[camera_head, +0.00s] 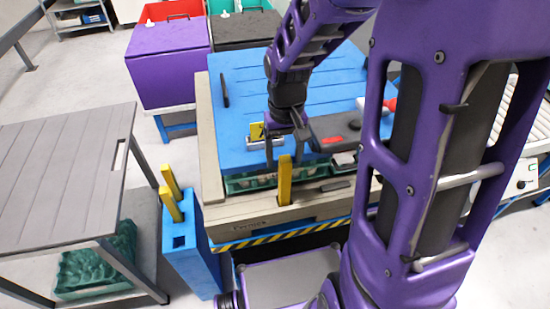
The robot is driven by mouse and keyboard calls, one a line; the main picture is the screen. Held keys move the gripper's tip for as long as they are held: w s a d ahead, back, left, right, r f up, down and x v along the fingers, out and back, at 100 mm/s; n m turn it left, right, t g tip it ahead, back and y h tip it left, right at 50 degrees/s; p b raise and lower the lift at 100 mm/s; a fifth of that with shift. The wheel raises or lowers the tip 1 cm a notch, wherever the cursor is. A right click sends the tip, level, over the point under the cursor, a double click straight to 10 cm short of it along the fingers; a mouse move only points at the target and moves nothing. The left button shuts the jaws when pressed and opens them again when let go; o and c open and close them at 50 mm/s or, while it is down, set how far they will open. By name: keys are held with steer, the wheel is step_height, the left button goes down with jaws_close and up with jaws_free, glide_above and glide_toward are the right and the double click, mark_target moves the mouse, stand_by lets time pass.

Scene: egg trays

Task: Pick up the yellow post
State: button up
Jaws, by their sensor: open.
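A yellow post (285,182) stands upright at the front edge of the beige frame (262,212), near its middle. My gripper (283,158) is open above it, fingers pointing down. In the picture its two fingers lie either side of the post's top; I cannot tell whether they are level with it or touching. Two more yellow posts (170,203) stand leaning in a blue holder (193,255) at the left.
A blue slatted cover (245,85) lies over an egg tray (238,184) inside the frame. A grey table (60,150) stands left, with a green egg tray (98,262) on its lower shelf. Purple (170,65) and black bins are behind. My arm hides the right side.

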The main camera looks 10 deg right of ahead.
mark_target(285, 174)
steer(key=f, duration=0.3)
steer(key=f+b, duration=0.1)
steer(key=f, duration=0.3)
steer(key=shift+w+d+f, duration=0.2)
steer(key=shift+f, duration=0.05)
jaws_close()
stand_by(1.2)
